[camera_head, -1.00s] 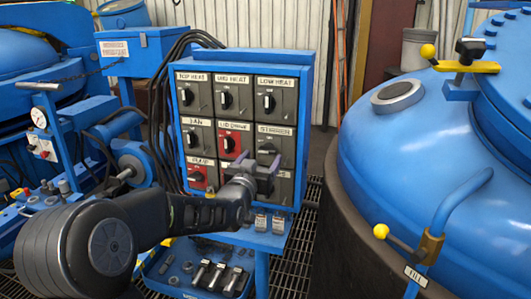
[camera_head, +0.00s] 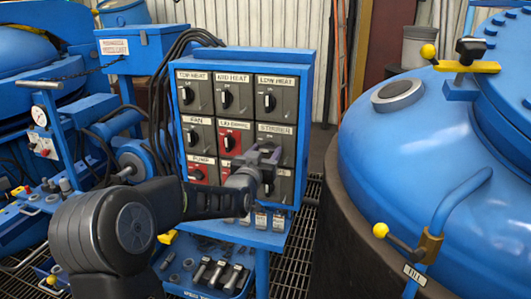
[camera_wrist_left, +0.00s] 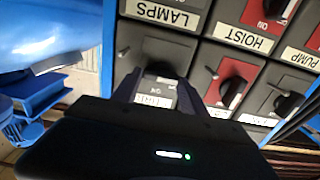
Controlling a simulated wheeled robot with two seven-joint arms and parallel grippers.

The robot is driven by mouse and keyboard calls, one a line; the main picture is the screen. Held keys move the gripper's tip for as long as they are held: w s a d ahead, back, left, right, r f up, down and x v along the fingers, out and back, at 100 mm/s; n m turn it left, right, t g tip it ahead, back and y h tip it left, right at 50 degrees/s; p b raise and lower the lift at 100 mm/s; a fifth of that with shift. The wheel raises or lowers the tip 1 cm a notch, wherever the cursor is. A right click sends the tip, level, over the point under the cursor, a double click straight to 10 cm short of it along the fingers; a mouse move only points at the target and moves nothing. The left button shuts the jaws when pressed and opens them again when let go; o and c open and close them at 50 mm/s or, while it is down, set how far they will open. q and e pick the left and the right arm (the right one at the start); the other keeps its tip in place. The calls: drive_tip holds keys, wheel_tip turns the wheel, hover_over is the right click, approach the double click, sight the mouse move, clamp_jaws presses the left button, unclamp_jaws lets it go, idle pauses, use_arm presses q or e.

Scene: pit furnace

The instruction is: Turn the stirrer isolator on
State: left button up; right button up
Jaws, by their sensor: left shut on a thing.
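The stirrer isolator (camera_head: 285,141) is a dark switch plate at the right of the middle row on the blue switch panel. My left gripper (camera_head: 267,154) is in front of it and covers most of its knob. In the left wrist view, which is upside down, the stirrer knob (camera_wrist_left: 160,69) lies between the two dark fingers of my left gripper (camera_wrist_left: 158,88), below the LAMPS label. The gripper is shut on this knob. The knob's exact angle is hard to tell. My right gripper is not in view.
Close by are the red lid drive switch (camera_head: 229,141), the low heat switch (camera_head: 268,101) and the red hoist switch (camera_wrist_left: 272,10). A tool shelf (camera_head: 250,238) lies below the panel. A large blue vessel (camera_head: 430,150) stands at the right.

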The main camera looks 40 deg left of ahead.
use_arm(q)
drive_tip(key=c, duration=0.6)
drive_tip(key=shift+c, duration=0.2)
drive_tip(key=shift+f, duration=0.1)
drive_tip(key=m+b, duration=0.2)
drive_tip(key=b, duration=0.1)
drive_tip(key=shift+d+f+m, duration=0.1)
drive_tip(key=shift+m, duration=0.3)
drive_tip(key=m+b, duration=0.2)
drive_tip(key=shift+m, duration=0.3)
drive_tip(key=shift+m+b, duration=0.5)
drive_tip(key=shift+m, duration=0.4)
drive_tip(key=m, duration=0.4)
drive_tip(key=shift+w+d, duration=0.1)
drive_tip(key=m, duration=0.6)
drive_tip(key=shift+m, duration=0.3)
